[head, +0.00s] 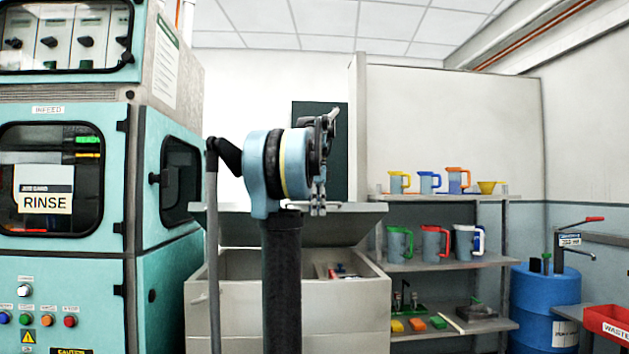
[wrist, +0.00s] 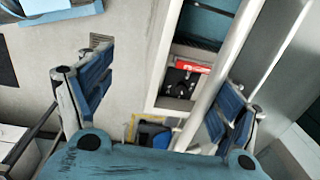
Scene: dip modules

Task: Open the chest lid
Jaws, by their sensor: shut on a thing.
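The pale grey chest (head: 235,315) stands in the middle of the head view. Its lid (head: 350,225) is raised and tilted, with a gap through which the inside shows. My gripper (head: 322,205) is at the lid's front edge, with the arm partly in front of the chest. In the wrist view the blue-padded fingers (wrist: 160,100) stand apart on either side of a light bar (wrist: 222,75), which appears to be the lid's handle. The gripper is shut on this handle; the exact contact is hard to see.
Small red and dark items (head: 338,270) lie inside the chest. A teal rinse machine (head: 165,270) stands close on the left. Shelves with coloured jugs (head: 435,245) stand behind on the right. A blue drum (head: 545,300) and a red waste bin (head: 607,322) are at the far right.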

